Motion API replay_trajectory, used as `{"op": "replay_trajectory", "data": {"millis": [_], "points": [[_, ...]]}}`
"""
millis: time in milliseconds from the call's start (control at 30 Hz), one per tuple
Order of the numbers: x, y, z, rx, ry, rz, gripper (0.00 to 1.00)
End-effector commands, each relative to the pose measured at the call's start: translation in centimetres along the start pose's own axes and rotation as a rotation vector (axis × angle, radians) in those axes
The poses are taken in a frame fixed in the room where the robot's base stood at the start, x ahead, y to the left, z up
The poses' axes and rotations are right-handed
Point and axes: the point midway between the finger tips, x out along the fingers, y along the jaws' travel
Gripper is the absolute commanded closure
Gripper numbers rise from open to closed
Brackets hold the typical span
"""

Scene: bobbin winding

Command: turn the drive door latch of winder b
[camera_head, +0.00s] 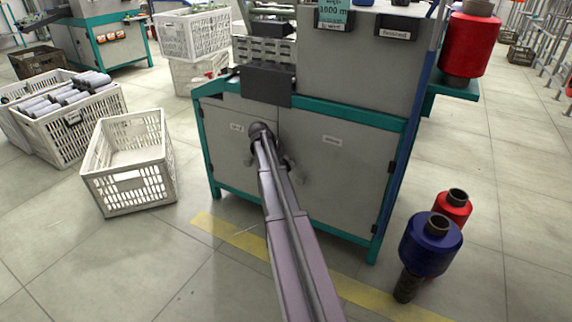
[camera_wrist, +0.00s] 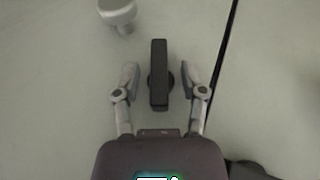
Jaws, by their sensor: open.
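The winder cabinet (camera_head: 345,165) has grey doors in a green frame, with small labels I cannot read well. In the wrist view the latch (camera_wrist: 159,52) is a dark upright bar on a round base, mounted on a grey door panel (camera_wrist: 60,70). My gripper (camera_wrist: 161,76) is open, one finger on each side of the latch's lower half, with a gap visible on both sides. In the head view my arm reaches to the cabinet front and hides the latch and most of the gripper.
A pale round knob (camera_wrist: 118,12) stands up-left of the latch, and a dark door seam (camera_wrist: 222,65) runs at its right. A white crate (camera_head: 130,165) sits on the floor left of the cabinet. Blue (camera_head: 430,245) and red (camera_head: 453,207) bobbins stand at its right.

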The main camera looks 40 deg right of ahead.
Motion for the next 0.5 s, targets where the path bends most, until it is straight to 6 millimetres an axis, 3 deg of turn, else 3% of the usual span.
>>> {"op": "replay_trajectory", "data": {"millis": [500], "points": [[-0.64, 0.27, -0.06, 0.052, 0.000, -0.125, 0.46]]}}
